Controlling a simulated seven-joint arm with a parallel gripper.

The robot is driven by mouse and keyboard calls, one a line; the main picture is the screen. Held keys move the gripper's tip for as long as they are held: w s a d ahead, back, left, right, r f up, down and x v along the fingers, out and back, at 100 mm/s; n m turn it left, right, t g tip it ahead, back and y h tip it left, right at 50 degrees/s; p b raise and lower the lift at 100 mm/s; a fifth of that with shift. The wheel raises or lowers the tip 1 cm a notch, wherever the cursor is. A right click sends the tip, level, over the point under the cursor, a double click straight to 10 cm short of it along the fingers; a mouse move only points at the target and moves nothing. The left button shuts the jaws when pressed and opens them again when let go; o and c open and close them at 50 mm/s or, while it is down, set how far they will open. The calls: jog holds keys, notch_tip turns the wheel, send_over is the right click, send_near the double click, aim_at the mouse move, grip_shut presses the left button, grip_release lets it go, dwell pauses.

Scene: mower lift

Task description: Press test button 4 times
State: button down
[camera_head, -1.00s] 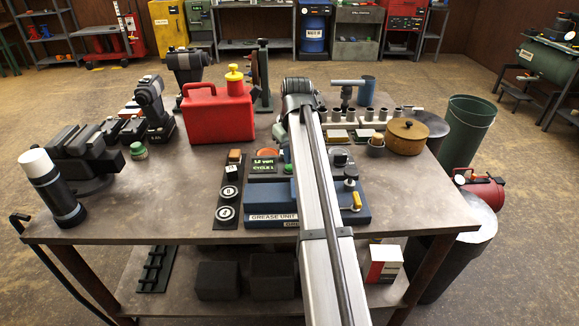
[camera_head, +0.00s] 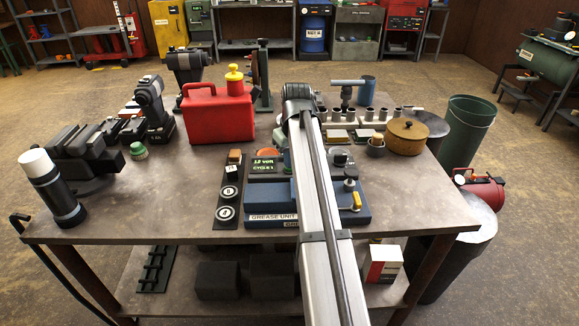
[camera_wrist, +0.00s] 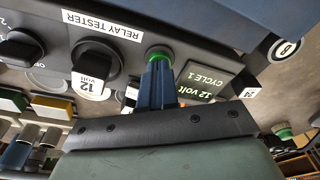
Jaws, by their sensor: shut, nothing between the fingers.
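The relay tester (camera_wrist: 125,38) is a dark panel with knobs, a lit display and a green button. In the wrist view the green button (camera_wrist: 158,51) shows just past the tips of my gripper (camera_wrist: 157,64). The blue fingers are shut with nothing between them. The tips overlap the button's near edge; I cannot tell whether they touch it or whether it is pushed in. The display (camera_wrist: 204,83) reads "12 volt" and "CYCLE 1", and it also shows in the head view (camera_head: 265,166). There my arm hides most of the tester and my gripper.
The blue grease unit (camera_head: 268,201) stands in front of the tester. A dark strip with round badges (camera_head: 226,213) lies to its left.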

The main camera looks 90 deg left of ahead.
jog(key=shift+f, duration=0.3)
jog(key=shift+r, duration=2.25)
jog(key=shift+r, duration=0.1)
jog(key=shift+f, duration=1.35)
jog(key=shift+f, duration=1)
dwell(1.2)
jog(key=shift+r, duration=2.25)
